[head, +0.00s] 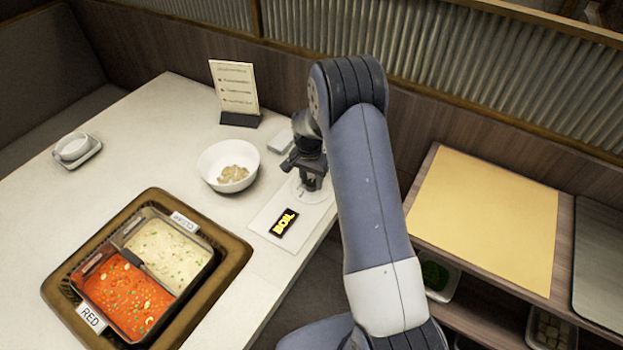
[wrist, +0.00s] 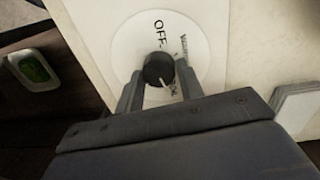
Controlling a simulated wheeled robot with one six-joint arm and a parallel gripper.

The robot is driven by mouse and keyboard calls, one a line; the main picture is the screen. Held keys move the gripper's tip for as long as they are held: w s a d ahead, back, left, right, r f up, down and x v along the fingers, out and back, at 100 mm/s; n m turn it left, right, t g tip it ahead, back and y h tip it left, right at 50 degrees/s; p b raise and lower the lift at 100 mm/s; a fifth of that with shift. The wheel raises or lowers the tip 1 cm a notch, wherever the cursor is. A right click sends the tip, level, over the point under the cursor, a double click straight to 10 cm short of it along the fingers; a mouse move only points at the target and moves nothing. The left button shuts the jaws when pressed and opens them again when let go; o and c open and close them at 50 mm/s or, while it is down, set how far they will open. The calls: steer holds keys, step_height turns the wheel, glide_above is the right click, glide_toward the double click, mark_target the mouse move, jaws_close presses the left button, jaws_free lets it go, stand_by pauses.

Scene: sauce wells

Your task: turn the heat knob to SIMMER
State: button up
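The black heat knob (wrist: 157,69) sits on a round white dial (wrist: 126,48) in the wrist view. The dial reads OFF at the top, with a word that looks like SIMMER at the right and another, partly hidden, at lower right. The knob's pale pointer line points to that lower-right word. My gripper (wrist: 159,78) has a finger on each side of the knob, seemingly touching it. In the head view my gripper (head: 312,182) is over the dial plate, hiding the knob.
A divided pot with red broth (head: 128,297) and pale broth (head: 168,250) stands at left. A white bowl (head: 212,158) and a menu stand (head: 236,88) are near my gripper. A small white block (wrist: 298,104) lies beside the dial plate. A shelf cart (head: 485,215) stands at right.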

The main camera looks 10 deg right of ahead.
steer(key=c, duration=0.5)
steer(key=shift+n+b, duration=0.4)
steer(key=n+b, duration=0.2)
steer(key=n, duration=0.1)
steer(key=shift+f+n, duration=0.1)
steer(key=shift+n, duration=0.3)
steer(key=n+b, duration=0.2)
steer(key=n, duration=0.3)
steer(key=shift+a, duration=0.1)
steer(key=shift+t, duration=0.3)
steer(key=o, duration=1)
steer(key=shift+c, duration=0.2)
steer(key=shift+r, duration=0.25)
